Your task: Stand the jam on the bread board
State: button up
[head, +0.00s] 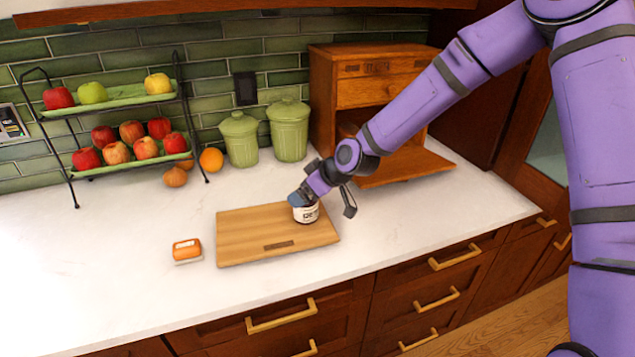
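The jam (308,214) is a small jar with a white label. It is upright over the right part of the wooden bread board (247,238), and its base looks to be on or just above the wood. My gripper (300,198) reaches down from the upper right to the jar's top. The fingers are small and partly hidden against the jar, so I cannot tell whether they are closed on it.
A small orange-topped block (187,250) lies left of the board. Green canisters (289,130), an orange (211,160), a fruit rack (120,151) and a wooden cabinet with its flap down (405,165) stand behind. The left counter is clear.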

jog(key=v, duration=1.1)
jog(key=shift+d+r, duration=0.2)
jog(key=shift+r, duration=0.1)
jog(key=shift+s, duration=0.1)
jog(key=s+d+r+m+h, duration=0.5)
jog(key=s+d+r+h, duration=0.35)
jog(key=s+d, duration=0.4)
jog(key=s+d+r+m, duration=0.3)
jog(key=s+d+r, duration=0.1)
jog(key=s, duration=0.4)
jog(key=s+d+r+m, duration=0.3)
jog(key=s+d+r, duration=0.2)
jog(key=s, duration=0.4)
jog(key=shift+s+r+y, duration=0.3)
jog(key=shift+r+y, duration=0.15)
jog(key=shift+r, duration=0.4)
